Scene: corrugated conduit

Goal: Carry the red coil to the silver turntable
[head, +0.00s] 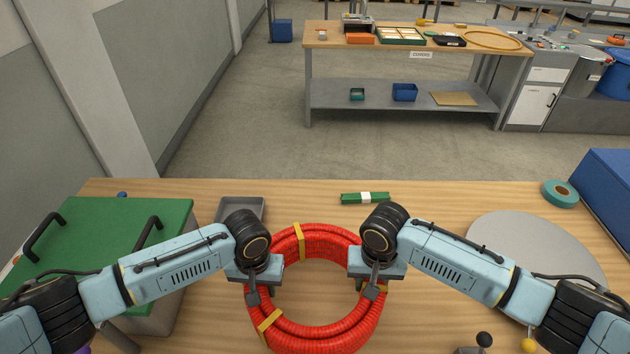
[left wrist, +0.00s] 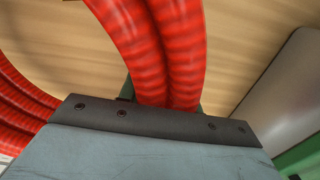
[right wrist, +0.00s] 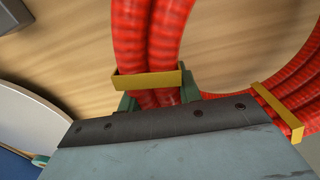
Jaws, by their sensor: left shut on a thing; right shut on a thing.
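The red coil (head: 302,241) of ribbed conduit, bound with yellow straps, is at the front middle of the wooden table. My left gripper (head: 254,292) is shut on its left side, and the coil also shows in the left wrist view (left wrist: 168,45). My right gripper (head: 370,289) is shut on its right side, close to a yellow strap (right wrist: 147,80) in the right wrist view. I cannot tell whether the coil touches the table. The silver turntable (head: 530,245) is a flat grey disc at the right, partly hidden behind my right arm.
A green-topped box (head: 90,235) with black handles stands at the left. A grey tray (head: 240,208), a green strip with a white band (head: 365,198), a teal tape roll (head: 560,194) and a blue box (head: 612,185) lie around. A workbench (head: 420,40) stands farther back.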

